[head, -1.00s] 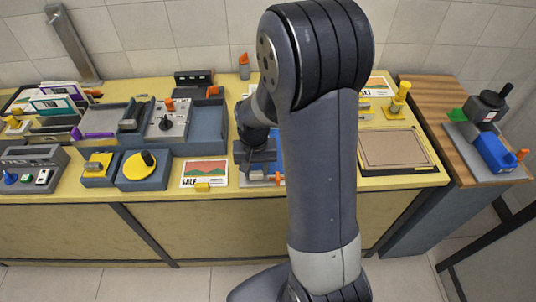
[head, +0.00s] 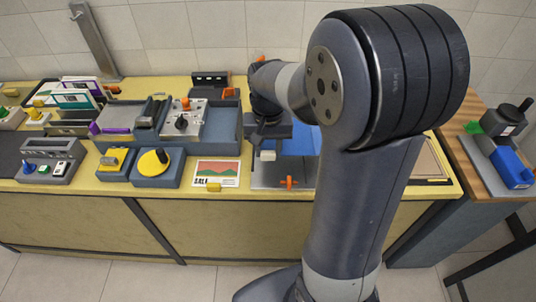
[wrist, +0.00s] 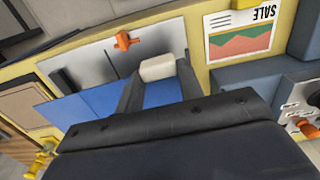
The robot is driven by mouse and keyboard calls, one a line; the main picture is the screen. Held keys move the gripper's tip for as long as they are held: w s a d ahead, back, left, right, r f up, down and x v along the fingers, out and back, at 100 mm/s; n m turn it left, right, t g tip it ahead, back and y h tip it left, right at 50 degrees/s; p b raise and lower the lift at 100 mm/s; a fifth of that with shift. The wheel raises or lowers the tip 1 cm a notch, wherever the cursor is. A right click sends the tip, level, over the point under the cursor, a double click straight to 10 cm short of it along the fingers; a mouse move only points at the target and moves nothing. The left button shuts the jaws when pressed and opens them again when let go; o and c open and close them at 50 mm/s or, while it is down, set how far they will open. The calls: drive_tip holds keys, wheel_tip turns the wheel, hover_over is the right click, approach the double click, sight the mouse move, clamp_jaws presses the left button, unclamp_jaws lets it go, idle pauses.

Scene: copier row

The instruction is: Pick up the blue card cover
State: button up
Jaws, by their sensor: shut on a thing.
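The blue card cover (head: 301,141) is a flat blue sheet, partly hidden behind my arm in the head view. In the wrist view the blue sheet (wrist: 75,112) shows left of my fingers and between them. A pale block (wrist: 157,68) sits between my fingertips, by the sheet; it looks like the cover's grip, though the join is hidden. My gripper (head: 268,146) is shut on this block; its two dark fingers (wrist: 158,78) flank it in the wrist view. A grey metal plate (wrist: 90,72) with an orange knob (wrist: 125,41) lies beside and below the sheet.
A SALE card (head: 217,172) with a yellow block lies left of the plate. A grey-blue tray unit (head: 225,125) and yellow-topped devices (head: 153,162) stand further left. A wooden side table (head: 460,155) with a blue stapler-like device (head: 511,168) is at right.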

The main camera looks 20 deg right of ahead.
drive_tip(key=shift+r+p, duration=1.1)
drive_tip(key=shift+r, duration=0.3)
drive_tip(key=shift+d, duration=0.1)
